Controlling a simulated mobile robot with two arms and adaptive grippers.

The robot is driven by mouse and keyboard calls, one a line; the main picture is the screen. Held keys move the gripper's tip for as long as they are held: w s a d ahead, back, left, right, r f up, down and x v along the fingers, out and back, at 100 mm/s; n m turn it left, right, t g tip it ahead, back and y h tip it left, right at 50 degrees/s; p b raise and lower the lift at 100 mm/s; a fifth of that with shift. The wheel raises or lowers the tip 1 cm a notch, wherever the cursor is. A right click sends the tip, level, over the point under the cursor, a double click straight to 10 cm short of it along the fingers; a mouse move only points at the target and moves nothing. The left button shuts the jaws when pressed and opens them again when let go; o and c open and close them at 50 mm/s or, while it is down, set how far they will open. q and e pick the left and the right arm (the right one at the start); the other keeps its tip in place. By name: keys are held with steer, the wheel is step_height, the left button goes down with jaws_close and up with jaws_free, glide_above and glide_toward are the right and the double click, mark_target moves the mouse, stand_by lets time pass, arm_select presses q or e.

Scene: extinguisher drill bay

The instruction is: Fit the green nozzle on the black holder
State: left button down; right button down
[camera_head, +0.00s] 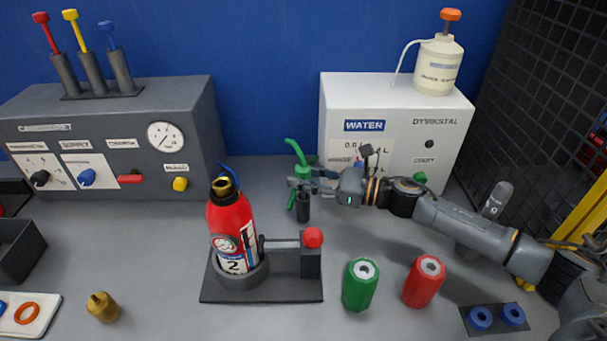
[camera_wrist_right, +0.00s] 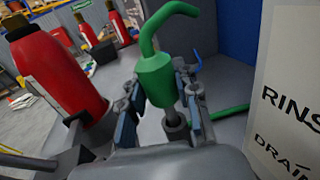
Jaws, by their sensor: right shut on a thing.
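The green nozzle (camera_head: 305,160) has a bent spout at its top and shows large in the wrist view (camera_wrist_right: 156,78). My right gripper (camera_head: 303,184) is shut on the nozzle's body and holds it roughly upright. The black holder (camera_head: 303,208), a small dark upright cylinder, stands directly below the nozzle. In the wrist view, a grey stem under the nozzle meets the dark holder (camera_wrist_right: 178,131); I cannot tell how deep it sits. A green lever or tube (camera_wrist_right: 229,112) shows beside the fingers. My left gripper is not in view.
A red extinguisher (camera_head: 231,225) stands in a dark base left of the holder. The white water cabinet (camera_head: 345,105) is close behind my right gripper. A green cap (camera_head: 360,285) and a red cap (camera_head: 424,282) stand in front. The grey panel box (camera_head: 110,165) is at left.

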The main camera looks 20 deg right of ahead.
steer(key=shift+f+b, duration=0.5)
steer(key=shift+f, duration=0.45)
steer(key=shift+f+b, duration=1)
steer(key=shift+b, duration=0.1)
steer(key=c, duration=0.9)
jaws_free()
steer(key=v, duration=0.7)
steer(key=shift+s+d, duration=0.15)
steer(key=shift+d, duration=0.05)
